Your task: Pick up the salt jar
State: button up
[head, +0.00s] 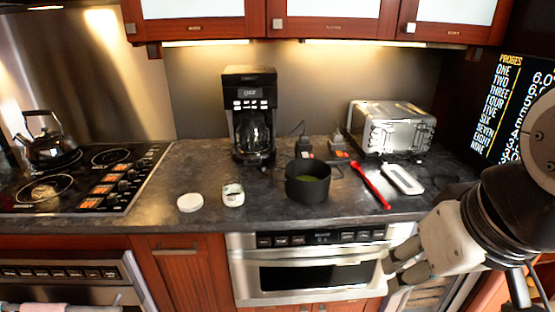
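The salt jar appears to be the small white jar (233,195) with a dark mark on its side. It stands upright near the front of the dark counter, left of the black pot; its lettering is too small to read. My gripper (396,270) is at the lower right, in front of the counter's front edge and well to the right of the jar. Its two fingers are apart, with nothing seen between them. No part of the jar is covered.
A round white object (190,202) lies just left of the jar. A black pot (308,181) stands to its right, and a coffee maker (252,118) behind. A red utensil (371,186), a white dish (402,179) and a toaster (390,128) are further right. The stovetop (139,181) is left.

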aim_at(232, 190)
jog(key=i+l+u, duration=0.15)
jog(key=l+u, duration=0.2)
jog(key=l, duration=0.45)
jog(key=l+u, duration=0.3)
jog(key=l, duration=0.55)
jog(key=i, duration=0.1)
